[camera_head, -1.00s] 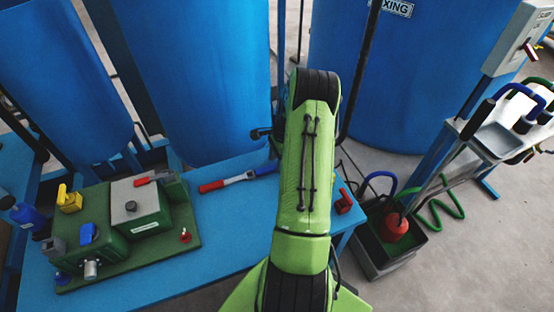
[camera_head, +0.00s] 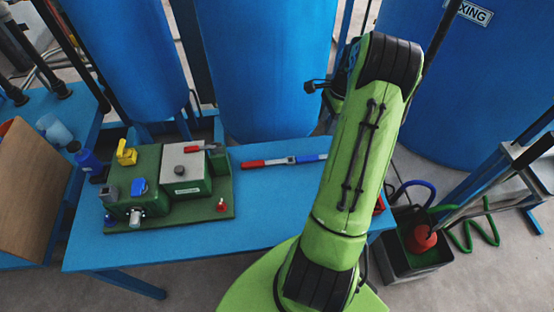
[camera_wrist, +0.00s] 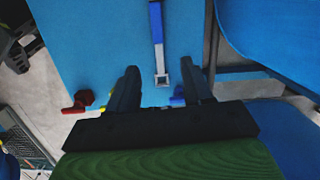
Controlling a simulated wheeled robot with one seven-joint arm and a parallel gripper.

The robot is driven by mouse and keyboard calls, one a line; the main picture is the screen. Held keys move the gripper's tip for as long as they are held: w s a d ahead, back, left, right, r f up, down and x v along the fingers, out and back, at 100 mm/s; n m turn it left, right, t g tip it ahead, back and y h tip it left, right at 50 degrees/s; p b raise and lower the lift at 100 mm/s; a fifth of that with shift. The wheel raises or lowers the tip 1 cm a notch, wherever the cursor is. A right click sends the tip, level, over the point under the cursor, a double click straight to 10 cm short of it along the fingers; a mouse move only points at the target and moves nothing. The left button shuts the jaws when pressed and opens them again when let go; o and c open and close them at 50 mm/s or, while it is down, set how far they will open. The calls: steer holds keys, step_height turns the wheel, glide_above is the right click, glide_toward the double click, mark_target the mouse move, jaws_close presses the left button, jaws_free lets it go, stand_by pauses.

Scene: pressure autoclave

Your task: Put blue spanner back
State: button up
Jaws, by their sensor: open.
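The blue spanner (camera_head: 311,157) lies on the blue table, its silver part toward a red handle (camera_head: 253,164) at the left. I cannot tell whether the red handle is a separate tool. In the wrist view a blue handle with a silver end (camera_wrist: 157,40) runs down from the top edge. My gripper (camera_wrist: 160,67) is open and empty; its fingers appear on either side of the silver end, and nothing is gripped. In the head view my green arm hides the gripper.
A green machine (camera_head: 170,224) with yellow, blue and red parts stands left on the blue table (camera_head: 265,202). Large blue tanks (camera_head: 265,60) stand close behind. A grey bin (camera_head: 411,263) with a red object stands right. A red item (camera_wrist: 78,103) shows in the wrist view.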

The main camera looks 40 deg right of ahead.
steer(key=w+a+r+n+t+h, duration=0.1)
steer(key=a+r+n, duration=0.5)
steer(key=a+r, duration=0.3)
steer(key=a+r+n+h, duration=0.1)
steer(key=a+r+n, duration=0.5)
steer(key=a, duration=0.6)
steer(key=s+a+r+n+t, duration=0.3)
steer(key=s+a+n, duration=0.8)
steer(key=s+a, duration=0.2)
steer(key=shift+s+a+r, duration=0.15)
steer(key=shift+s+a, duration=0.05)
steer(key=shift+s, duration=0.1)
steer(key=shift+s, duration=0.1)
